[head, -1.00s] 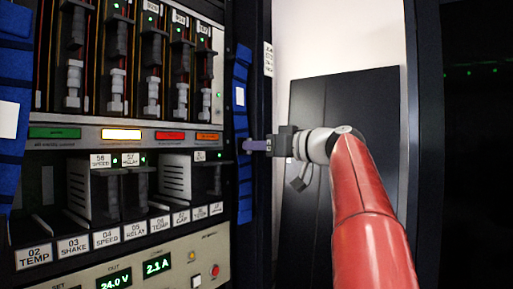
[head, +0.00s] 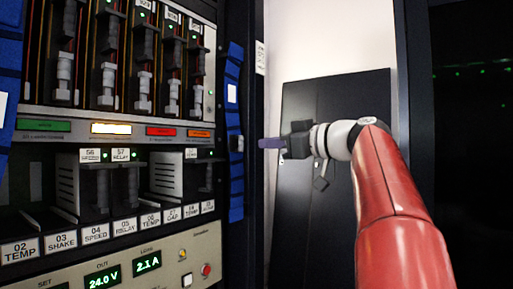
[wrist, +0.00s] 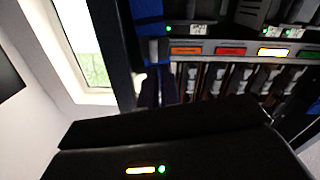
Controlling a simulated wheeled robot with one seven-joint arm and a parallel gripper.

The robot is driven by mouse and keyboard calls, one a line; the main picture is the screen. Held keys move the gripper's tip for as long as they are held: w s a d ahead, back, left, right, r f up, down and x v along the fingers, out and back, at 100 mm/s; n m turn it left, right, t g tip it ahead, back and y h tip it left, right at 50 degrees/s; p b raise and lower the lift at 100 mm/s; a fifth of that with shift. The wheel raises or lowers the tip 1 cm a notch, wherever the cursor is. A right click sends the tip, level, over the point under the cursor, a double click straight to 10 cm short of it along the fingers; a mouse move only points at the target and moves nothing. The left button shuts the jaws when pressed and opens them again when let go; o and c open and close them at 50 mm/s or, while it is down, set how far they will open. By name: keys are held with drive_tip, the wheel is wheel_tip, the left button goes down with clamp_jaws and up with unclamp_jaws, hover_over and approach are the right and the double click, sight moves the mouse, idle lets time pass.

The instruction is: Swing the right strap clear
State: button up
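The right strap (head: 235,95) is a blue vertical band on the right edge of the instrument rack, with a white label on its upper part and a small dark fitting (head: 237,144) midway. It still runs down along the rack front. My gripper (head: 262,143) has purple fingers pointing left at the height of this fitting. A small gap shows between fingertips and strap. In the wrist view, which is upside down, the fingers (wrist: 158,88) are close together in front of the blue strap (wrist: 148,10). Whether they are fully shut is unclear.
The rack holds several dark modules (head: 108,75) above a row of coloured indicators (head: 110,128), with labelled slots and a power panel (head: 150,262) below. Another blue strap (head: 10,80) is at the left edge. A dark panel (head: 330,95) stands behind my gripper.

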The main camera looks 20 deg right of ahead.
sight(231, 145)
drive_tip(key=s+a+n+h+b, duration=0.1)
drive_tip(key=s+n, duration=0.1)
drive_tip(key=n, duration=0.1)
drive_tip(key=s+a+n+t+h+b, duration=0.1)
drive_tip(key=a+n, duration=0.1)
drive_tip(key=n, duration=0.2)
drive_tip(key=s+a+n+h+b, duration=0.1)
drive_tip(key=s+n, duration=0.1)
drive_tip(key=n, duration=0.2)
drive_tip(key=shift+s+a+f+t, duration=0.2)
drive_tip(key=shift+s+a+t, duration=0.1)
drive_tip(key=shift+a, duration=0.1)
clamp_jaws()
drive_tip(key=shift+n, duration=0.9)
drive_tip(key=w+p, duration=0.1)
drive_tip(key=w, duration=0.2)
drive_tip(key=w+a+p, duration=0.1)
drive_tip(key=w, duration=0.3)
drive_tip(key=w+p, duration=0.1)
drive_tip(key=w, duration=0.2)
drive_tip(key=shift+w+a+r, duration=0.15)
drive_tip(key=shift+a, duration=0.15)
drive_tip(key=shift+w+d+p, duration=0.3)
drive_tip(key=shift+w+d, duration=0.05)
drive_tip(key=shift+d, duration=0.1)
drive_tip(key=shift+f, duration=0.2)
